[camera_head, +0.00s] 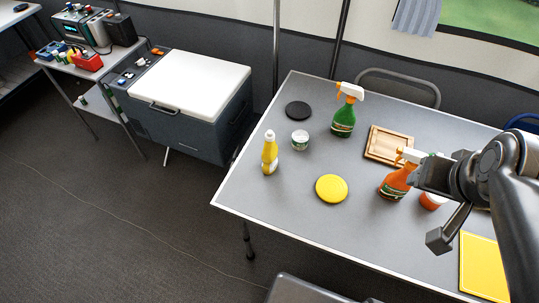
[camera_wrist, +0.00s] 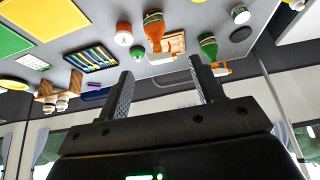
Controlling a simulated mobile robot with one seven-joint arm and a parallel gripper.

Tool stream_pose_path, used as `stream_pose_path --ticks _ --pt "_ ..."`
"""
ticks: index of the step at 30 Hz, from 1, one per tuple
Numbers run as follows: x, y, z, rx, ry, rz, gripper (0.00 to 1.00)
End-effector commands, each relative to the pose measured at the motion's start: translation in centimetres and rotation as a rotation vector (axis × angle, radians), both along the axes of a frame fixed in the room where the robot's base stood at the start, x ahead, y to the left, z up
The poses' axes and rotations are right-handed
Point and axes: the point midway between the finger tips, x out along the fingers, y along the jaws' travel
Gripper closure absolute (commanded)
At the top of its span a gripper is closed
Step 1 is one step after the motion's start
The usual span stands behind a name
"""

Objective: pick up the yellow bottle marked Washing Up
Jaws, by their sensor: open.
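The yellow bottle (camera_head: 269,152) with a white cap stands upright on the left part of the grey table (camera_head: 255,196) in the head view. Its label is too small to read. A white-capped shape (camera_wrist: 297,4) at the top right edge of the wrist view may be this bottle, but it is cut off. My gripper (camera_wrist: 159,70) is open and empty, with its two fingers wide apart. In the head view my gripper is at the right, above the table and well away from the bottle. The orange spray bottle stands between them.
A white tub (camera_head: 300,140) stands right of the yellow bottle, with a black disc (camera_head: 298,111) behind. A yellow disc (camera_head: 331,188), green spray bottle (camera_head: 343,118), orange spray bottle (camera_head: 396,182) and wooden board (camera_head: 381,146) lie rightward. The table is clear in front of the bottle.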

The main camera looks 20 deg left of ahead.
Motion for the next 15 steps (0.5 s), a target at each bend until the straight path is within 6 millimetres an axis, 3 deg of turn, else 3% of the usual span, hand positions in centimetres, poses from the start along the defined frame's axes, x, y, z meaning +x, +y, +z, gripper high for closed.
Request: stream_pose_path --ticks 5,15 --pt "1.5 1.0 0.3 -0.065 0.027 0.131 0.39" --pt "8.7 7.6 0.3 -0.370 0.137 0.853 0.39"
